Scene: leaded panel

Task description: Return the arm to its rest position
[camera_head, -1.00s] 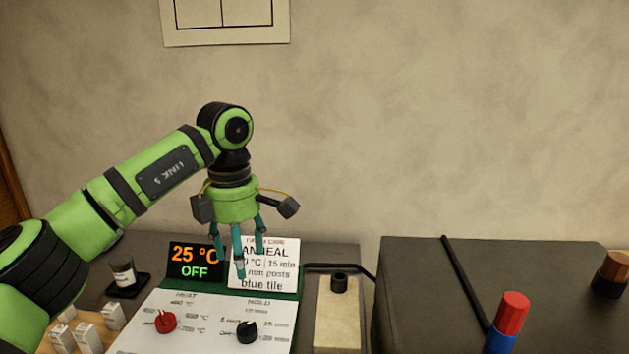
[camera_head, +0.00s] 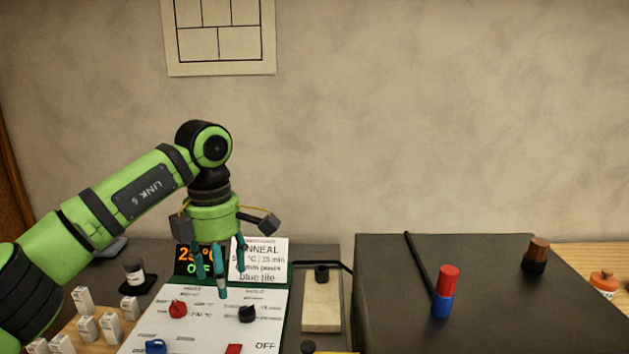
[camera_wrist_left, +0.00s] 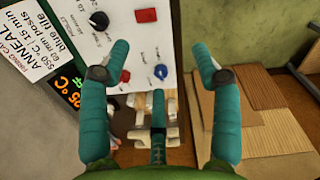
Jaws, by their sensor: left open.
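My left arm comes in from the left in the head view. Its green left gripper (camera_head: 220,270) points down over the back part of a white control panel (camera_head: 180,325). The teal fingers are spread with nothing between them. In the left wrist view the fingers (camera_wrist_left: 158,90) are also apart and empty, with the panel (camera_wrist_left: 120,40) beyond them. The panel carries a red knob (camera_head: 178,309), a black knob (camera_head: 247,314) and a blue knob (camera_head: 155,346). An orange temperature display (camera_head: 187,256) is partly hidden behind the fingers. My right gripper is not in view.
An anneal card (camera_head: 262,262) stands behind the panel. Small white blocks (camera_head: 110,327) stand on a wooden board at left, near a dark jar (camera_head: 134,271). A dark box (camera_head: 390,290) at right bears a red and blue cylinder (camera_head: 444,292).

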